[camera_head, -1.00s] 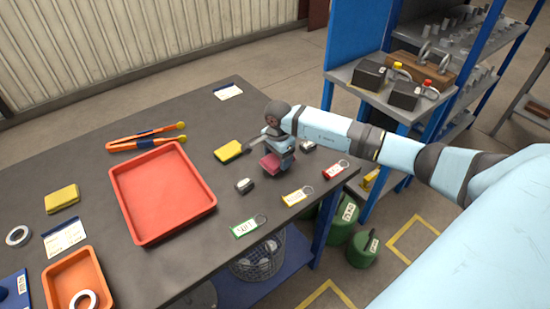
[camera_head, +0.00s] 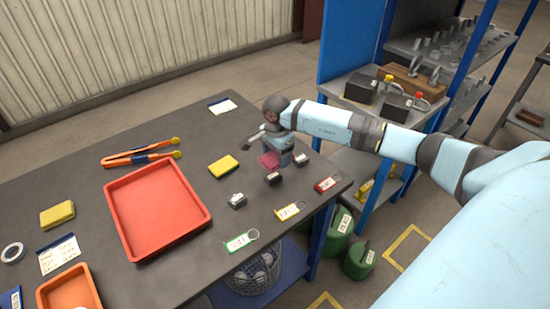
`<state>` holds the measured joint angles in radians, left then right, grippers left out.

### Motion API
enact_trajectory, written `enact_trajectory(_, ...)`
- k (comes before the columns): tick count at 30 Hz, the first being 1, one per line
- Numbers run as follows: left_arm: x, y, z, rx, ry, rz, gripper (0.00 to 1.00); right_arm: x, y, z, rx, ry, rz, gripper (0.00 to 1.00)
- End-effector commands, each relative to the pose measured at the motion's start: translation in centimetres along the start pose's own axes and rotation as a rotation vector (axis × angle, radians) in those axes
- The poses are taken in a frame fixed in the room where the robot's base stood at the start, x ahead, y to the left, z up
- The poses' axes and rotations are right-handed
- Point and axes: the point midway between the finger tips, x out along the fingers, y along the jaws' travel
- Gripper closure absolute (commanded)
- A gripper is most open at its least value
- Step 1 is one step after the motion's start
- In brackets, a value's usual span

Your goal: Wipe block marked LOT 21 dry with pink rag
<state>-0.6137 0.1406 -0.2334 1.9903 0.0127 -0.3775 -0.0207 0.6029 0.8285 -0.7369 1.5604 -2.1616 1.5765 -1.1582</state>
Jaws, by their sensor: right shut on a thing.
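My right gripper (camera_head: 278,154) points down over the dark table and is shut on the pink rag (camera_head: 268,160). Three small dark blocks with pale tops stand in a slanting row: a near left block (camera_head: 237,200), a middle block (camera_head: 273,179) and a far right block (camera_head: 302,158). The rag is just behind the middle block and looks apart from it. The block markings are too small to read, so I cannot tell which is LOT 21. My left gripper is not in view.
Green (camera_head: 240,241), yellow (camera_head: 288,210) and red (camera_head: 327,184) tags lie along the table's right edge. A blue shelf (camera_head: 345,60) stands beyond.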

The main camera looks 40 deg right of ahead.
Motion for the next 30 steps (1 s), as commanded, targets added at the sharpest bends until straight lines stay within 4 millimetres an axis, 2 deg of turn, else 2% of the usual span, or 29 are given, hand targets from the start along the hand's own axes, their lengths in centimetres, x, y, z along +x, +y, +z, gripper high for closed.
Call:
enact_trajectory(10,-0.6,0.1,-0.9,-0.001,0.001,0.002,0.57,-2.3,0.0,-0.7,0.008,0.001,0.0,0.5)
enact_trajectory(30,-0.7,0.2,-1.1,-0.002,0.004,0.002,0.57,-2.5,0.0,-0.7,0.008,0.0,0.0,0.5)
